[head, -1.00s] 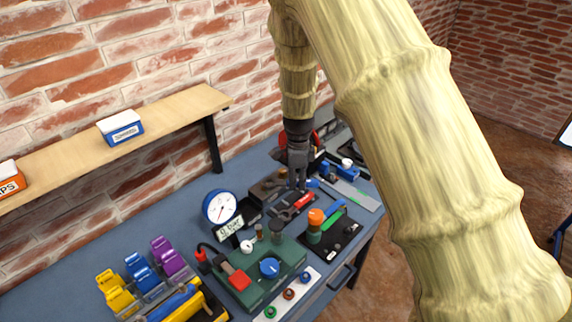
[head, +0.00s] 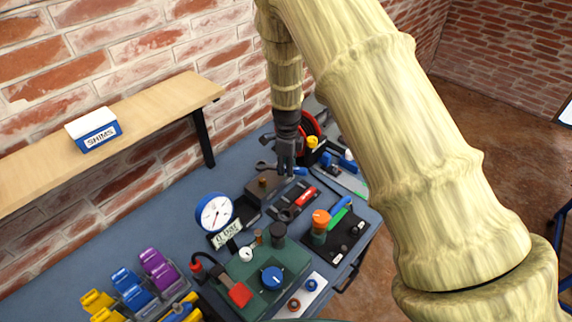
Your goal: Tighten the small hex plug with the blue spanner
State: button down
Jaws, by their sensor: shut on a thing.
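My gripper (head: 287,172) hangs over the back of the bench, pointing down, and is shut on the blue spanner (head: 301,172). The spanner's blue handle sticks out to the right of the fingers and its grey open end (head: 264,166) to the left. The spanner looks raised and lies roughly level, above and behind a dark block (head: 258,194) with a small brownish fitting on top. A small brass-coloured fitting (head: 259,238) also stands on the green manifold (head: 262,293). I cannot tell which of these is the small hex plug. The spanner's end looks apart from both.
A pressure gauge (head: 215,212), a tray with a red-handled tool (head: 305,196) and a black plate (head: 346,243) with an orange-capped fitting crowd the bench. A red reel (head: 311,127) stands behind the gripper. The shelf (head: 160,96) is at left. Bare bench (head: 135,228) lies left of the gauge.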

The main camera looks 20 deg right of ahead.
jog(key=shift+w+f+b, duration=0.25)
jog(key=shift+f+b, duration=0.05)
jog(key=shift+f, duration=0.6)
jog(key=shift+s+f+b, duration=0.25)
jog(key=shift+f+b, duration=0.25)
jog(key=shift+f, duration=0.05)
notch_tip(320, 180, down, 2)
jog(key=shift+f+b, duration=0.2)
jog(key=shift+b, duration=0.3)
jog(key=shift+a+f+b, duration=0.1)
jog(key=shift+f+b, duration=0.25)
jog(key=shift+f, duration=1.05)
dwell(1.8)
dwell(0.4)
